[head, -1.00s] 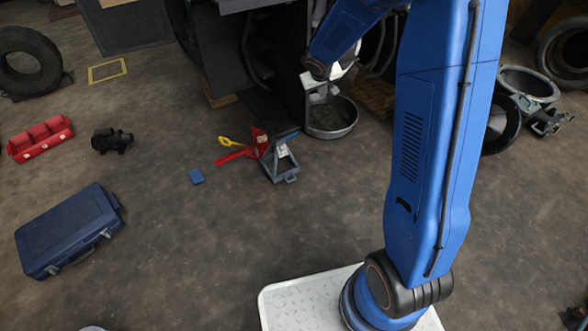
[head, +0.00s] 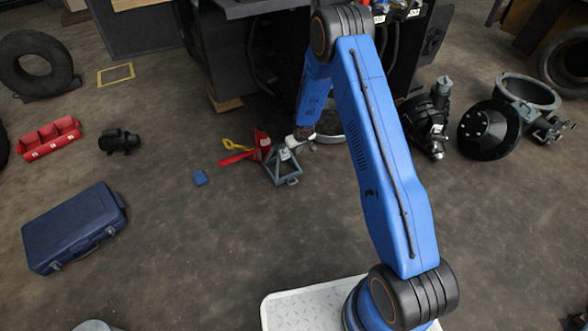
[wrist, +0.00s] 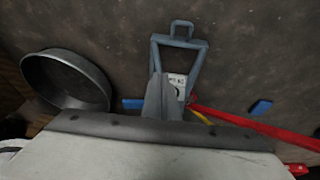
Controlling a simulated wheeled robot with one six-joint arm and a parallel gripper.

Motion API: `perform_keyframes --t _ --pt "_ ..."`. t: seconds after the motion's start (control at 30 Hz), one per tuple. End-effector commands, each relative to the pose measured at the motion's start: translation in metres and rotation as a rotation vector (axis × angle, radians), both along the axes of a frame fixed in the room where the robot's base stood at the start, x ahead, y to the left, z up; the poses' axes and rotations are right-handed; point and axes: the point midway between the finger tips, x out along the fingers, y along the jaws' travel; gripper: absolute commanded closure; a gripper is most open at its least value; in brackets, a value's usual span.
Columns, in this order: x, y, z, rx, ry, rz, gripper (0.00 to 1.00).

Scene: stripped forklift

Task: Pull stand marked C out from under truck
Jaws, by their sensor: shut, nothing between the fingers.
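A grey-blue metal stand (head: 288,172) with splayed legs stands on the floor at the truck's front edge in the head view. The wrist view shows its frame (wrist: 200,62), a loop handle (wrist: 181,26) and a pale label (wrist: 177,84) whose marking I cannot read. My gripper (head: 293,143) is at the top of the stand in the head view. The dark truck (head: 270,70) rises behind.
A red jack (head: 262,143) with red and yellow handles is just left of the stand. A round metal pan (wrist: 62,82) lies on its other side. The floor in front is clear.

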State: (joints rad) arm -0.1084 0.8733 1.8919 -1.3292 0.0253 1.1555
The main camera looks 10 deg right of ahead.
Motion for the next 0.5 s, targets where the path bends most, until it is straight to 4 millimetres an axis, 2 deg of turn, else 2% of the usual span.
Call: perform_keyframes --t 0.03,0.2,0.33,0.5 --pt "-0.003 0.005 -0.022 0.011 0.018 0.010 1.00" --pt "-0.011 0.019 -0.072 0.046 0.061 0.037 1.00" --pt "-0.016 0.024 -0.091 0.059 0.078 0.047 1.00" --pt "-0.017 0.026 -0.096 0.065 0.083 0.050 1.00"
